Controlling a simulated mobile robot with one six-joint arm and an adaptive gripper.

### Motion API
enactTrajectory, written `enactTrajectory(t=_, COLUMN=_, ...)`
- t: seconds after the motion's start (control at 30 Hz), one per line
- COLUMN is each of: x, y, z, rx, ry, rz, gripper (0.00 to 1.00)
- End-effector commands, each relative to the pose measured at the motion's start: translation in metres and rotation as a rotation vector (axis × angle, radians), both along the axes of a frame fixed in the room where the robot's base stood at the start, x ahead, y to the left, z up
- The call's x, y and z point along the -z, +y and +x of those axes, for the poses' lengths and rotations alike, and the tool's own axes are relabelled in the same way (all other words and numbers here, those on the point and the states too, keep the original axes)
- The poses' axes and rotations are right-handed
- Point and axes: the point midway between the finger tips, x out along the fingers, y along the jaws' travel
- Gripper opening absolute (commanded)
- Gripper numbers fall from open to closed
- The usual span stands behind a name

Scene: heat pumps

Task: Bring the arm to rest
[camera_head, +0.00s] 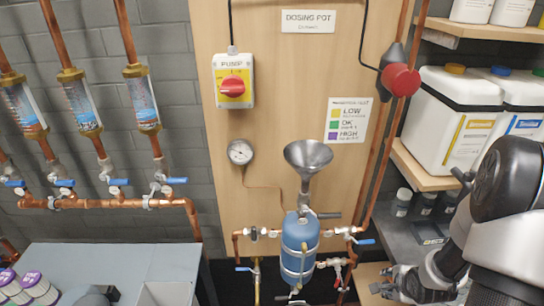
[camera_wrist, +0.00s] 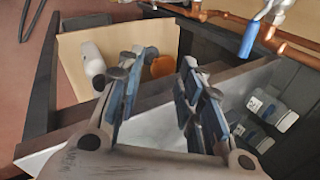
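My gripper (camera_head: 392,284) is at the lower right of the head view, beside the shelves and right of the blue dosing pot (camera_head: 299,245). My black and grey arm comes in from the right edge. In the wrist view my gripper (camera_wrist: 165,88) has its two blue-padded fingers spread apart, with nothing held between them. A pale wooden surface (camera_wrist: 75,58) lies beyond the fingers, with a white bottle (camera_wrist: 93,62) and an orange round thing (camera_wrist: 161,67) on it. The fingers appear apart from both, though the exact distance is unclear.
Copper pipes with blue-handled valves (camera_head: 360,241) run left of my gripper. Shelves with white containers (camera_head: 456,118) and small jars (camera_head: 402,201) stand at the right. A grey worktop (camera_head: 105,262) is at lower left. A red pump switch (camera_head: 232,86) is on the wooden panel.

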Motion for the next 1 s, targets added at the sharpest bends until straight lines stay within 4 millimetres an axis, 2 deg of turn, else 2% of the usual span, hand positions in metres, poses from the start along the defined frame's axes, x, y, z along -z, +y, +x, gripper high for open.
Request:
enactTrajectory(t=0.03, x=-0.029, y=0.004, z=0.006, rx=-0.079, ry=0.010, rz=-0.075, gripper=0.34)
enactTrajectory(t=0.23, x=-0.119, y=0.032, z=-0.003, rx=-0.385, ry=0.100, rz=-0.316, gripper=0.34)
enactTrajectory(t=0.37, x=-0.171, y=0.059, z=-0.022, rx=-0.585, ry=0.151, rz=-0.433, gripper=0.34)
enactTrajectory(t=0.5, x=-0.218, y=0.095, z=-0.054, rx=-0.815, ry=0.189, rz=-0.532, gripper=0.34)
enactTrajectory(t=0.7, x=-0.265, y=0.150, z=-0.115, rx=-1.171, ry=0.204, rz=-0.634, gripper=0.34)
enactTrajectory(t=0.9, x=-0.285, y=0.189, z=-0.171, rx=-1.472, ry=0.176, rz=-0.695, gripper=0.34)
enactTrajectory(t=1.0, x=-0.288, y=0.198, z=-0.186, rx=-1.559, ry=0.163, rz=-0.710, gripper=0.34)
